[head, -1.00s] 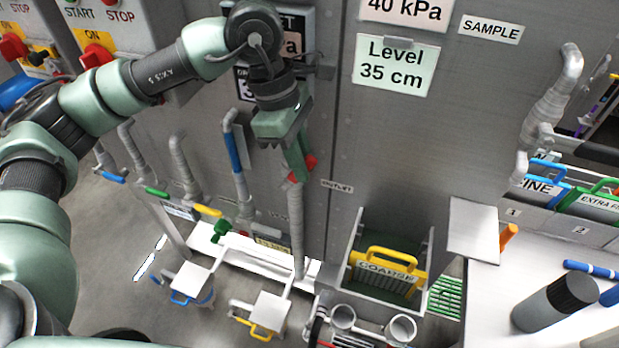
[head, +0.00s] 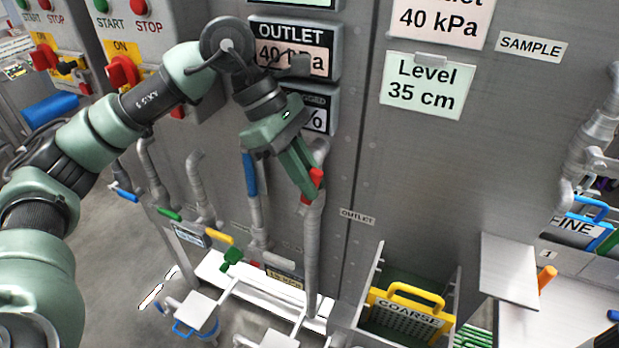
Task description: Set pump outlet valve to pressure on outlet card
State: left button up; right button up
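The outlet valve's red handle (head: 317,178) sits on a grey vertical pipe, left of a small OUTLET label (head: 357,217). My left gripper (head: 304,188) reaches down to this handle, with its green fingers over it. Red shows beside and below the fingers. They overlap in this view, so I cannot tell whether they are closed on it. The outlet card (head: 440,22) at the top reads 40 kPa, its top line cut off. The OUTLET display (head: 291,36) shows 40 and a partly hidden unit behind my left wrist. My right gripper is out of view.
A level card (head: 428,86) reads 35 cm. A second display (head: 318,113) is partly covered by my arm. A COARSE basket (head: 405,310) with a yellow handle stands below right. Other pipes with blue (head: 250,176) and green (head: 170,214) handles are to the left.

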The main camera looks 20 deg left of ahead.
pick_arm(q)
jog(key=o, duration=0.4)
jog(key=shift+r, duration=0.1)
jog(key=shift+o, duration=0.2)
dwell(0.3)
